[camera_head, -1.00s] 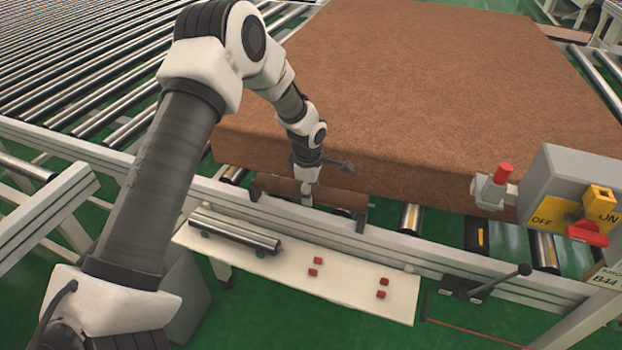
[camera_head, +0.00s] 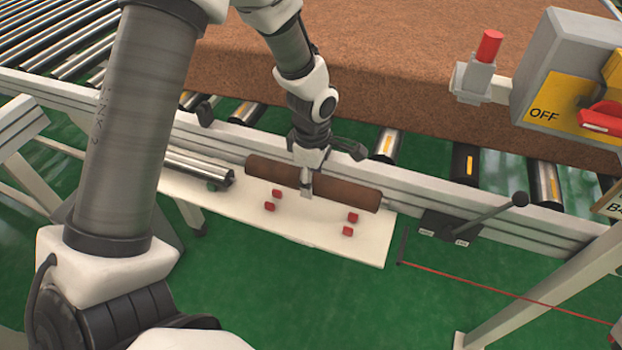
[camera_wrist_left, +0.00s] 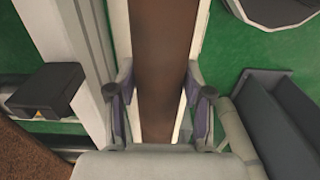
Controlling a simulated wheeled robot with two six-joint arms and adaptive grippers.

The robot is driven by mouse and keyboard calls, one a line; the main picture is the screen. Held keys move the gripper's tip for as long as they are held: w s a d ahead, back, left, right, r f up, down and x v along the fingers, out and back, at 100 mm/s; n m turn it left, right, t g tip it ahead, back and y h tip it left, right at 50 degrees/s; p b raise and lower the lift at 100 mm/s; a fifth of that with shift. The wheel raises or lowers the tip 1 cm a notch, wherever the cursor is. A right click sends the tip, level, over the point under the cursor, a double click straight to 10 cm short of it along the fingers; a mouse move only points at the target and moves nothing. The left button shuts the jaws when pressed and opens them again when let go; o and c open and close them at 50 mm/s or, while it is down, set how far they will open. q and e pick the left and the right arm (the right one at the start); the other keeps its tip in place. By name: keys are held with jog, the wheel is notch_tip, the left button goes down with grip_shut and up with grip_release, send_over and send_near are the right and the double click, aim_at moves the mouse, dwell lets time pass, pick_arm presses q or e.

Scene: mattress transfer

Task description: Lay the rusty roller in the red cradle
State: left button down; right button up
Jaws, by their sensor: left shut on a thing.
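The rusty roller (camera_head: 345,192) is a long brown cylinder. My left gripper (camera_head: 306,190) is shut on it near its middle and holds it over the white shelf, just behind the red cradle. In the left wrist view the roller (camera_wrist_left: 163,70) runs between the two fingers (camera_wrist_left: 158,100). The red cradle (camera_head: 352,217) is made of small red blocks in two pairs on the shelf; the blocks look empty. How high the roller is above the shelf is hard to tell. My right gripper is not in view.
A shiny steel roller (camera_head: 198,167) lies on the left part of the white shelf (camera_head: 300,229). Behind is the conveyor's grey rail (camera_head: 420,182) with a big brown mattress (camera_head: 400,80). A black lever (camera_head: 490,215) and a switch box (camera_head: 550,85) are at the right.

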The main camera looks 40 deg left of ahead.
pick_arm(q)
notch_tip(320, 180, down, 8)
jog(key=b, duration=0.5)
jog(key=shift+r, duration=0.25)
jog(key=shift+c, duration=1.9)
grip_release()
notch_tip(320, 180, up, 12)
jog(key=shift+r, duration=0.1)
